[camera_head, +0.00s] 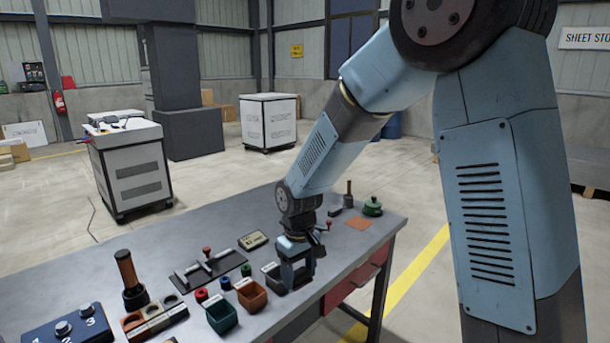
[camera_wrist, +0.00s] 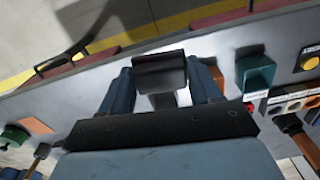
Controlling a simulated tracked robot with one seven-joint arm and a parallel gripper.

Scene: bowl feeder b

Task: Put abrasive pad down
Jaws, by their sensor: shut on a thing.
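My gripper (camera_head: 296,284) is low over the right part of the grey workbench (camera_head: 352,246), pointing down. In the wrist view my gripper (camera_wrist: 161,85) has its two blue fingers on either side of a dark, block-like thing, the abrasive pad (camera_wrist: 160,68), and is shut on it. In the head view the fingers largely hide the pad, and I cannot tell whether it touches the bench. A dark grey bin (camera_head: 271,270) shows just left of the gripper.
An orange bin (camera_head: 251,296) and a green bin (camera_head: 221,314) stand left of the gripper. A flat orange square (camera_head: 358,223) and a green-lidded pot (camera_head: 373,206) lie to the right.

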